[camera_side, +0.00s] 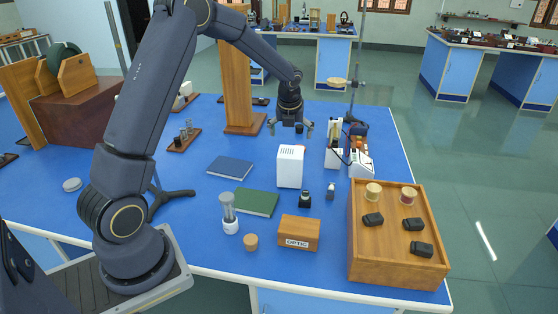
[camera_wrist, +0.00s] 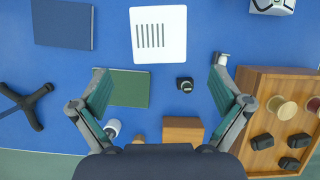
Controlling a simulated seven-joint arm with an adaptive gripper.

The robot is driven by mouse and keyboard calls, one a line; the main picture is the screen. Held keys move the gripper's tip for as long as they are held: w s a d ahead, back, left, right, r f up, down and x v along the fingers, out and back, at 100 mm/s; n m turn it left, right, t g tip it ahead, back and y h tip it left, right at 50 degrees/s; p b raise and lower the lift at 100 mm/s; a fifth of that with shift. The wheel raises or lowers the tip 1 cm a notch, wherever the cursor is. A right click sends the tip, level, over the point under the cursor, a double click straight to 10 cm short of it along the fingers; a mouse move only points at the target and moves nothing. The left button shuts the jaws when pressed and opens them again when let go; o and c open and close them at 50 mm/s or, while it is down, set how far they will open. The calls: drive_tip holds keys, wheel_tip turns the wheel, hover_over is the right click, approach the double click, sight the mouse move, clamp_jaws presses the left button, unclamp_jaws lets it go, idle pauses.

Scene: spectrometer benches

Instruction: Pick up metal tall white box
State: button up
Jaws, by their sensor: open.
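A tall white box (camera_side: 290,167) with a vented top stands upright on the blue table, near the middle in the side view. In the wrist view the white box (camera_wrist: 158,35) shows from above, with dark slots on its top face, at the upper middle. My gripper (camera_side: 291,128) is open and empty, pointing down above and behind the box in the side view. In the wrist view the open fingers (camera_wrist: 158,92) are spread wide, and the box lies beyond their tips, apart from them. The box's base is partly hidden by its height in the wrist view.
A wooden tray (camera_side: 398,270) with dark blocks and spools is at right. A green book (camera_side: 256,202), a blue book (camera_side: 230,167), a small dark bottle (camera_side: 305,199) and an OPTIC block (camera_side: 299,233) lie near. White instruments (camera_side: 361,165) and a wooden post (camera_side: 237,70) stand behind.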

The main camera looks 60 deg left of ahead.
sight(291, 151)
drive_tip(key=x, duration=1.3)
drive_tip(key=shift+w+a+f, duration=0.1)
drive_tip(key=shift+a, duration=0.2)
drive_tip(key=shift+c, duration=0.4)
drive_tip(key=c, duration=1.2)
drive_tip(key=shift+c, duration=0.2)
